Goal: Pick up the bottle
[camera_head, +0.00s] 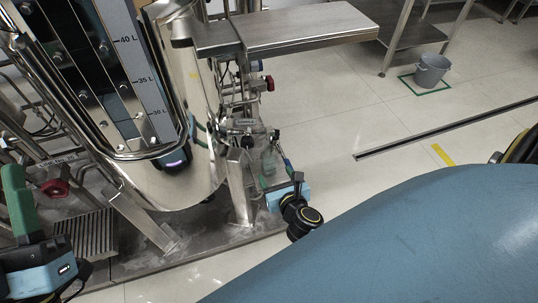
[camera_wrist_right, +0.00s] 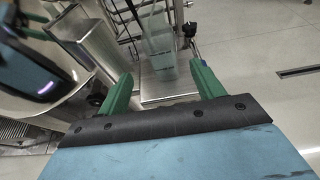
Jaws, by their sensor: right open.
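The bottle (camera_wrist_right: 158,48) is clear and pale, and stands upright on a small metal surface (camera_wrist_right: 166,90) in the right wrist view. In the head view the bottle (camera_head: 268,160) shows faintly beside the steel skid, partly hidden by my right gripper. My right gripper (camera_head: 275,174) is open and empty, its green fingers pointing toward the bottle. In the wrist view the right gripper (camera_wrist_right: 161,76) has its fingers spread to either side of the bottle's lower part, with the bottle beyond the tips. My left gripper (camera_head: 18,200) is at the left edge, with one green finger clearly visible.
A large polished steel tank (camera_head: 190,80) with a level scale stands left of the bottle. Pipes, valves and a steel leg (camera_head: 240,185) crowd close beside it. A metal shelf (camera_head: 300,28) juts out above. A grey bucket (camera_head: 432,70) stands far right. The floor right of the skid is clear.

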